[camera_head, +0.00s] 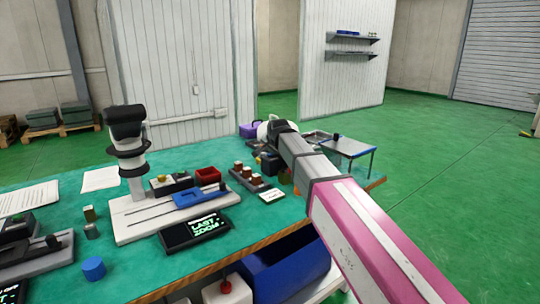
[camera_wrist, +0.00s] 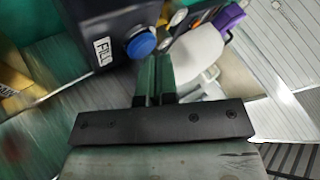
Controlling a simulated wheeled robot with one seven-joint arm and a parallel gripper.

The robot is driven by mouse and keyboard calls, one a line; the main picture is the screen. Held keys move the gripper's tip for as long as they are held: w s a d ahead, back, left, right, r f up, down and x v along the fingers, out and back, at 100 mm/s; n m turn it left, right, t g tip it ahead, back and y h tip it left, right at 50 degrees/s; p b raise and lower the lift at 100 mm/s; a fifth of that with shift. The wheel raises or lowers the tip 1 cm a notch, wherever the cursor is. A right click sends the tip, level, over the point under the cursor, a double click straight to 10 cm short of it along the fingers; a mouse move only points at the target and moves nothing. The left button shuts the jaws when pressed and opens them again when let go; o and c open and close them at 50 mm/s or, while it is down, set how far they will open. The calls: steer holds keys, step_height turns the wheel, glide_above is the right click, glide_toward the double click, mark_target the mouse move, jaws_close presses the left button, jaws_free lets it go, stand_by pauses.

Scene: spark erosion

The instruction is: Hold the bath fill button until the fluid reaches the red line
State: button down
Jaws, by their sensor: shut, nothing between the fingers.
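In the wrist view the blue round button (camera_wrist: 141,43) sits on a dark box (camera_wrist: 95,25) beside a white label reading FILL (camera_wrist: 103,52). My gripper (camera_wrist: 155,60) is shut and empty, its two fingers side by side. The fingertips appear close by the button's lower right edge; I cannot tell whether they touch it. In the head view my arm reaches to the far right end of the green bench, and the fingertips and the button are hidden there. I cannot make out the bath's fluid or a red line in either view.
The green bench (camera_head: 130,262) holds a device with a black head (camera_head: 125,122), a screen (camera_head: 195,231), a red bin (camera_head: 208,175) and a blue cylinder (camera_head: 93,268). A white rounded object (camera_wrist: 198,52) and a purple one (camera_wrist: 230,17) lie beyond my fingers. Open floor lies right.

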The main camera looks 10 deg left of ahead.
mark_target(272, 154)
steer(key=shift+s+d+f, duration=0.15)
steer(key=shift+s+f, duration=0.05)
steer(key=shift+f, duration=0.45)
stand_by(1.9)
steer(key=shift+r, duration=0.1)
stand_by(0.7)
steer(key=shift+w+r, duration=0.15)
steer(key=shift+r, duration=0.45)
steer(key=shift+w+r, duration=0.1)
steer(key=shift+r, duration=2.45)
